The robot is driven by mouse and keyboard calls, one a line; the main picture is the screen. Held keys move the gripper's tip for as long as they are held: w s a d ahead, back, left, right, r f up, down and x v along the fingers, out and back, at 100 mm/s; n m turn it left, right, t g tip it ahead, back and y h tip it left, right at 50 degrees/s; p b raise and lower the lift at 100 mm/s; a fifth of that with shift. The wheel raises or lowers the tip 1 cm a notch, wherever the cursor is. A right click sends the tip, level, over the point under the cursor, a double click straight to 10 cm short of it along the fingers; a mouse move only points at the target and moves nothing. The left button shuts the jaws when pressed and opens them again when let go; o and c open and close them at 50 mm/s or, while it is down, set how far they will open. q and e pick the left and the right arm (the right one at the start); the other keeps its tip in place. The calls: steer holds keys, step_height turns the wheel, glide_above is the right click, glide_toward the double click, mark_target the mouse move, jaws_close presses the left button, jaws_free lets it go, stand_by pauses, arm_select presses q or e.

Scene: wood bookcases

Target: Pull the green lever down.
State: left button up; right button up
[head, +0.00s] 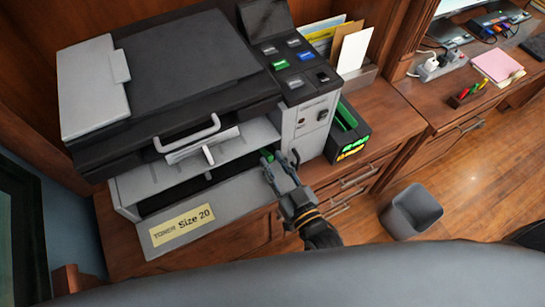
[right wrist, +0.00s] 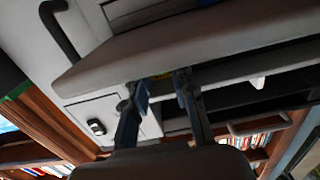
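The printer (head: 190,75) stands on a wooden desk, its front flap (head: 220,200) folded down and its inside dark. A small green piece (head: 267,156), likely the green lever, shows at the right end of the opening, right at the left fingertip of my right gripper (head: 280,158). The right wrist view shows the fingers of this gripper (right wrist: 162,88) spread apart below the printer's edge. A small yellowish patch shows between them; I cannot tell whether it is the lever. Contact with the lever is unclear. My left gripper is not in view.
A black box with green and yellow markings (head: 347,133) stands right of the printer, close to my right gripper. A grey bin (head: 411,212) is on the floor. A yellow label reading "TONER Size 20" (head: 182,225) is on the flap. Paper (head: 203,145) lies in the upper slot.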

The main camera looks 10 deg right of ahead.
steer(key=shift+w+a, duration=0.2)
steer(key=shift+w, duration=0.35)
jaws_close()
steer(key=shift+f+b, duration=0.3)
steer(key=shift+b, duration=0.15)
steer(key=shift+s+f+t+b, duration=0.1)
steer(key=shift+f+t+b, duration=0.25)
steer(key=shift+b, duration=0.6)
steer(key=shift+r+t, duration=0.2)
steer(key=shift+t, duration=0.05)
steer(key=shift+r, duration=0.1)
